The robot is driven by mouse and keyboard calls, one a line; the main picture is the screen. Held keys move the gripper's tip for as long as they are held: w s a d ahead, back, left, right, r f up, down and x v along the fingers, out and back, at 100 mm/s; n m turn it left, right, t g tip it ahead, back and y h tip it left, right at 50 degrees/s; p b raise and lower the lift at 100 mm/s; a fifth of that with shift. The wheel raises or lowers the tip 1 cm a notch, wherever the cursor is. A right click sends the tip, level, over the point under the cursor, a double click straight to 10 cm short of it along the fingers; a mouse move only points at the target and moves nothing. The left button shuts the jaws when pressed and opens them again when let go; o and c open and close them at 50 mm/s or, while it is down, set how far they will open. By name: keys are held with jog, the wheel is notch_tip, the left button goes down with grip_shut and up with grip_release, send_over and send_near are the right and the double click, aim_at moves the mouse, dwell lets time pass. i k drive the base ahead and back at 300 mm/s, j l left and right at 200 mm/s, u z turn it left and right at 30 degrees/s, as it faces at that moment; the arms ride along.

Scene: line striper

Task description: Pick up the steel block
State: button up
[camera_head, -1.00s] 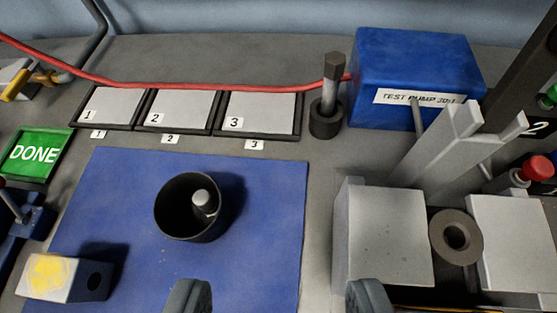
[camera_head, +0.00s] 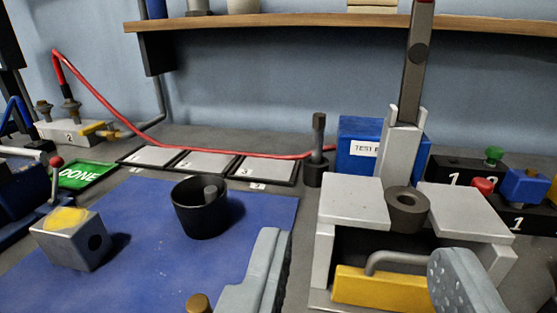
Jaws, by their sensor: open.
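A grey steel block (camera_head: 72,240) with a yellow patch on top and a dark round hole in one side sits at the left edge of the blue mat (camera_head: 150,276). My gripper (camera_head: 356,248) is open, its two fingers wide apart at the bottom of the view. It is well to the right of the block, in front of the press stand, with nothing seen held between the fingers.
A black cup (camera_head: 201,212) with a grey pin inside stands on the mat. The grey press stand (camera_head: 355,200) carries a dark ring (camera_head: 407,208), with a yellow drawer (camera_head: 382,288) below. A wooden shelf (camera_head: 340,24) crosses above. A red hose (camera_head: 100,110) runs behind.

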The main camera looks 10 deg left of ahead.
aim_at(74, 236)
jog(key=u, duration=1.15)
